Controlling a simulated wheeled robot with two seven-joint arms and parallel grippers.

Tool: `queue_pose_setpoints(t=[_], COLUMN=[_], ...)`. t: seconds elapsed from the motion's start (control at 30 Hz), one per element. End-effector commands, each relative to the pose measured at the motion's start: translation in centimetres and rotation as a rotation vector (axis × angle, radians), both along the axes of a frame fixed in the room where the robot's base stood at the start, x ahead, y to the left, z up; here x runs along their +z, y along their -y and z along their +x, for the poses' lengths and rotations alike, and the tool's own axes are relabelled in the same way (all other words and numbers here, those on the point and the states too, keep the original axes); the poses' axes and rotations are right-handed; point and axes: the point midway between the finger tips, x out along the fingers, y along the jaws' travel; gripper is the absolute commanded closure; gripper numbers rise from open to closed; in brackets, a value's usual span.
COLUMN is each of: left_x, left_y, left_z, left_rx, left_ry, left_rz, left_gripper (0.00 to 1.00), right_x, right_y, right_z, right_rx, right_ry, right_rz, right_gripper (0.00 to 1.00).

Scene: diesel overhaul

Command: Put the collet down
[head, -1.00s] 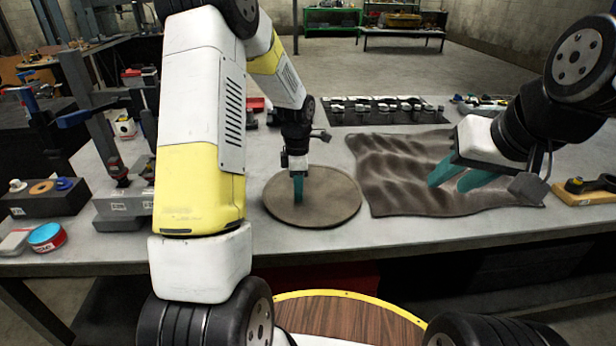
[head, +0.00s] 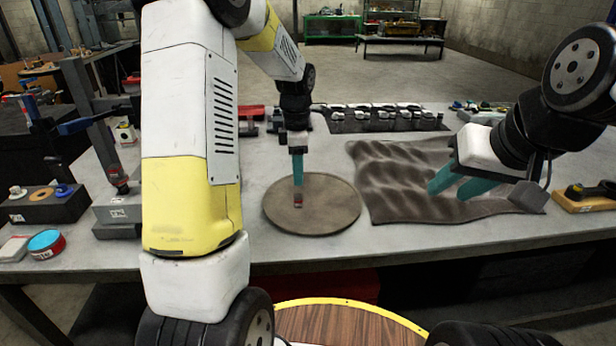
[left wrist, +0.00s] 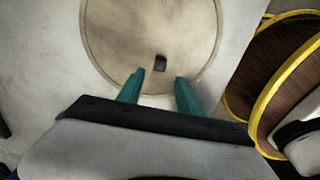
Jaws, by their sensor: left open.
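The collet (head: 298,202) is a small dark piece with a reddish patch. It rests on the round brown disc (head: 335,205) on the table. In the left wrist view the collet (left wrist: 160,63) lies on the disc, just beyond the fingertips. My left gripper (head: 298,182) points down above the collet, with teal fingers. In the left wrist view the left gripper (left wrist: 158,84) is open, with nothing between its fingers. My right gripper (head: 450,190) hangs above the brown rumpled cloth (head: 385,190), its teal fingers apart and empty.
A dark mat with several parts (head: 390,120) lies behind the cloth. A dark block (head: 45,205) and a round blue-topped tin (head: 46,243) stand at the left. A wooden piece (head: 585,200) lies at the right edge. The table front beside the disc is clear.

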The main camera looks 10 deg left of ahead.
Motion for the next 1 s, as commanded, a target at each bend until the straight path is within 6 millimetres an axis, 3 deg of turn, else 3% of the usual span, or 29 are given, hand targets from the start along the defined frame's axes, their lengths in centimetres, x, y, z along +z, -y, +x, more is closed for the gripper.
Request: queue_pose_setpoints(t=[0.1,0.27,0.43,0.7,0.83,1.0], left_x=[1.9,3.3,6.8,14.0,15.7,16.1], left_y=[0.0,0.0,0.1,0.8,1.3,1.8], left_z=[0.1,-0.1,-2.5,-11.9,-16.8,-21.6], left_rx=[0.000,-0.011,-0.208,-0.911,-1.257,-1.617], left_ry=[0.003,0.005,0.069,0.296,0.406,0.505], left_rz=[0.000,-0.002,-0.015,0.036,0.124,0.265], left_gripper=[0.57,0.57,0.57,0.57,0.57,0.57], right_x=[0.0,0.0,0.0,0.0,0.0,0.0], right_y=[0.0,0.0,0.0,0.0,0.0,0.0], right_z=[0.0,0.0,0.0,0.0,0.0,0.0], right_rx=[0.000,0.000,0.000,0.000,0.000,0.000], right_ry=[0.000,0.000,0.000,0.000,0.000,0.000], right_rz=[0.000,0.000,0.000,0.000,0.000,0.000], right_gripper=[0.64,0.64,0.64,0.64,0.64,0.64])
